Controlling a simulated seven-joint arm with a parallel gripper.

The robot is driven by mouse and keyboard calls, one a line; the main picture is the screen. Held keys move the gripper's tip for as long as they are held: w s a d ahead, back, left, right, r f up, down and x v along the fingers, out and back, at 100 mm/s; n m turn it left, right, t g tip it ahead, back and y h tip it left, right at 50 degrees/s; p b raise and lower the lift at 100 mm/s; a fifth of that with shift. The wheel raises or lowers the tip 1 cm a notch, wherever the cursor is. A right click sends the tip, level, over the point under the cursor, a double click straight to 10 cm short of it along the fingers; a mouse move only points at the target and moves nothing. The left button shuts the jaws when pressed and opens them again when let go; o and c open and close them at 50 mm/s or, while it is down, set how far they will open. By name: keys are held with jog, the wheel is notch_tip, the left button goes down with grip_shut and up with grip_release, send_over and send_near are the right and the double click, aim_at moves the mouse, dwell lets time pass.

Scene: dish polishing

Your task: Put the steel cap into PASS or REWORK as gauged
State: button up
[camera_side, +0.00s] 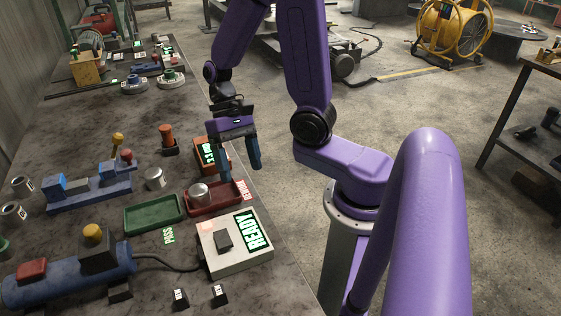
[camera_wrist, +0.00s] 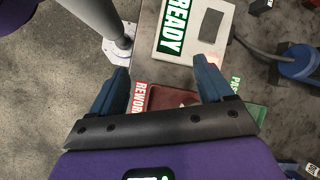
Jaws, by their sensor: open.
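A steel cap (camera_side: 199,193) sits upright in the left part of the red REWORK tray (camera_side: 226,199). A second similar steel cylinder (camera_side: 154,178) stands on the table beside the blue fixture. The green PASS tray (camera_side: 153,214) is empty, left of the red tray. My gripper (camera_side: 240,165) is open and empty, above the far right end of the red tray and apart from the cap. In the wrist view, the gripper (camera_wrist: 163,80) has its fingers wide apart, with part of the red tray (camera_wrist: 168,97) showing between them.
A white box with a READY display (camera_side: 236,243) stands in front of the trays. An orange box with a green screen (camera_side: 207,153) stands behind the red tray. A blue fixture (camera_side: 90,192) and a blue cylindrical machine (camera_side: 70,277) occupy the left. The table's right edge is close.

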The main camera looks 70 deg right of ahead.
jog(key=s+a+r+n+t+h, duration=0.1)
jog(key=s+r+n+t+h, duration=0.1)
jog(key=s+n, duration=0.3)
jog(key=s+a+r+n+t+h, duration=0.1)
jog(key=s+n, duration=0.4)
jog(key=n, duration=0.6)
notch_tip(320, 180, up, 2)
jog(key=shift+s+a+r+n+t+h, duration=0.1)
jog(key=shift+s+a+n+t+h, duration=0.15)
jog(key=shift+n+t+h, duration=0.4)
